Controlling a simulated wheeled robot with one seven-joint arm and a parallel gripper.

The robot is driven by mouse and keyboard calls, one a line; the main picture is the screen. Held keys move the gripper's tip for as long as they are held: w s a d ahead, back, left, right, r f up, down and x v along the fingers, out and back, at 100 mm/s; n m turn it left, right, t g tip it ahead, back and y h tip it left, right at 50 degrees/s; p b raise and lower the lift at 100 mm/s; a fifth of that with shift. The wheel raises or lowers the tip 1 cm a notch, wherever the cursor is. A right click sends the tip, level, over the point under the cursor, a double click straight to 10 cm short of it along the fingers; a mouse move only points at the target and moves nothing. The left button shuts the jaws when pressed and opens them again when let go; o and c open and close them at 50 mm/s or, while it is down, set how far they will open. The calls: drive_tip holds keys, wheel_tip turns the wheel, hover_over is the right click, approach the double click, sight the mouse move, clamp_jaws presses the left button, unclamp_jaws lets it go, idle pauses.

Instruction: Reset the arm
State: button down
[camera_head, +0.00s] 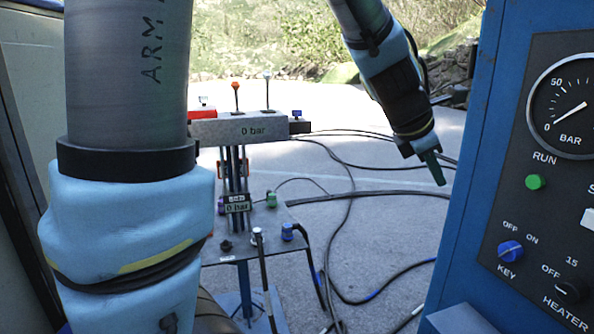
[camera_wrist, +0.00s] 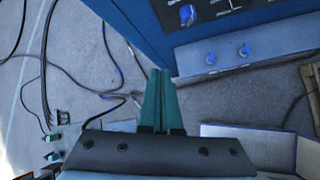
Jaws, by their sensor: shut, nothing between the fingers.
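My gripper (camera_head: 433,170) hangs at the upper right of the head view, pointing down with its green fingers together. It is in the air to the left of the blue control panel (camera_head: 462,215), apart from it in the picture. In the wrist view my gripper (camera_wrist: 158,78) shows two green fingers side by side, shut, with nothing between them. A large part of my arm fills the left of the head view and hides what is behind it.
Black cables (camera_head: 345,205) lie across the grey ground. The panel carries a gauge (camera_head: 566,105), a green RUN button (camera_head: 536,182) and a blue KEY knob (camera_head: 510,250). A pale open box (camera_wrist: 250,150) lies lower right.

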drive_tip(key=w+a+f+m+y, duration=0.2)
drive_tip(key=a+f+m, duration=0.3)
drive_tip(key=a, duration=0.6)
drive_tip(key=w+a+f+m+y, duration=0.25)
drive_tip(key=a+f+m, duration=0.25)
drive_tip(key=a, duration=0.5)
drive_tip(key=s+a+f+m+y, duration=0.1)
drive_tip(key=s+a+f+m, duration=0.1)
drive_tip(key=a+m, duration=0.2)
drive_tip(key=s+a+f+m+g+y, duration=0.1)
drive_tip(key=s+a+f+m, duration=0.1)
drive_tip(key=a, duration=0.8)
drive_tip(key=shift+s+f+m+g+y, duration=0.3)
drive_tip(key=shift+s+f+m+y, duration=0.05)
drive_tip(key=shift+s+m, duration=0.5)
drive_tip(key=shift+d, duration=0.1)
